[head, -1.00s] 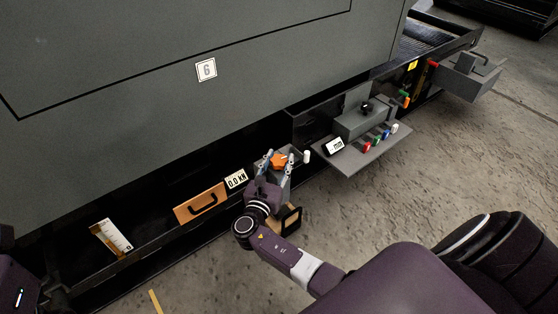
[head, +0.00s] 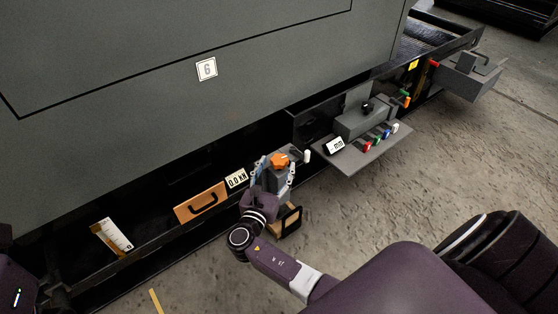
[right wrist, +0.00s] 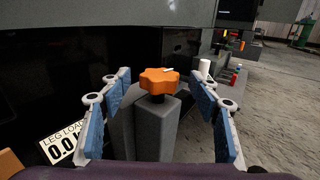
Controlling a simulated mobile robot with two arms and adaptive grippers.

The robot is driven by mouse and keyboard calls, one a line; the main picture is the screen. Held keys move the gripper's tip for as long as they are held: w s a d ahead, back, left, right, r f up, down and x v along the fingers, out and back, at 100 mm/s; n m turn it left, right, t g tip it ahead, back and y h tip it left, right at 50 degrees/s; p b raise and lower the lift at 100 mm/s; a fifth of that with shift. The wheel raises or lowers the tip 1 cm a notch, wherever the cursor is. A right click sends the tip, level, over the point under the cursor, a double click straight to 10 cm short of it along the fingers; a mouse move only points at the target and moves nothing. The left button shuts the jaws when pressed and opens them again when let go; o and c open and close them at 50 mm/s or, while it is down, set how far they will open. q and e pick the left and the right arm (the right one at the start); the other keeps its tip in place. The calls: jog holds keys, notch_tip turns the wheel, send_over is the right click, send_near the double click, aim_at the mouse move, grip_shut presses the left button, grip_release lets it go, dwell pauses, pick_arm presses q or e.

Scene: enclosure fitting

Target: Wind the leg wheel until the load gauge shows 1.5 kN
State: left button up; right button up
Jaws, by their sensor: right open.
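The orange leg wheel (head: 279,160) sits on top of a grey post (head: 278,180). It also shows in the right wrist view (right wrist: 159,80), a lobed knob with a small pale mark on its rim. The load gauge (head: 236,179) reads 0.0 kN; in the right wrist view its label (right wrist: 66,143) is partly cut off by my gripper. My right gripper (head: 274,172) is open, with its blue-padded fingers (right wrist: 160,110) on either side of the post and apart from the wheel. My left gripper is not in view; only a bit of my left arm shows at the left edge.
A wooden panel with a black handle (head: 201,203) is left of the gauge. A grey shelf (head: 350,160) with coloured knobs and a small display (head: 335,146) is to the right. A white peg (head: 307,156) stands near the wheel. Open concrete floor lies in front.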

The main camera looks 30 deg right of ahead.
jog(key=v, duration=0.8)
jog(key=shift+s+a, duration=0.2)
jog(key=shift+a, duration=0.05)
